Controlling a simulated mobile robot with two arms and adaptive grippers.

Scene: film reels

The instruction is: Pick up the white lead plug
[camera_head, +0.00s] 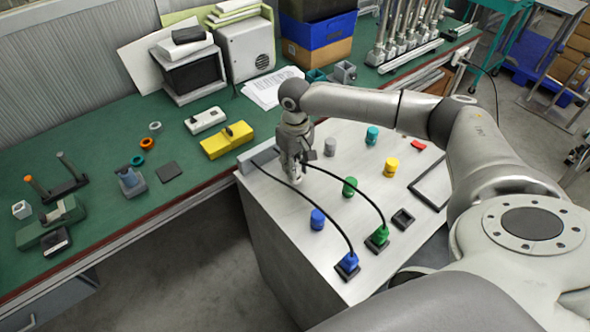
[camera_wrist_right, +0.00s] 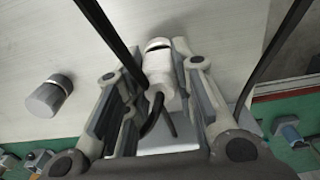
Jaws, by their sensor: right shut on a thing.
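The white lead plug (camera_wrist_right: 160,68) is between the two fingers of my right gripper (camera_wrist_right: 162,85), which is shut on it. A black cable leaves the plug towards the gripper's palm. In the head view my right gripper (camera_head: 292,178) points down over the left part of the light metal panel (camera_head: 300,258), beside a grey block (camera_head: 262,156). The fingers largely hide the plug there, and I cannot tell whether it touches the panel. My left gripper is not in view.
Blue (camera_head: 347,264) and green (camera_head: 378,238) plugs with black leads stand at the panel's front. Blue, green, yellow, teal and grey cylinders stand on it, with an empty black square socket (camera_head: 403,219). The green bench (camera_head: 100,225) holds a yellow box (camera_head: 227,140).

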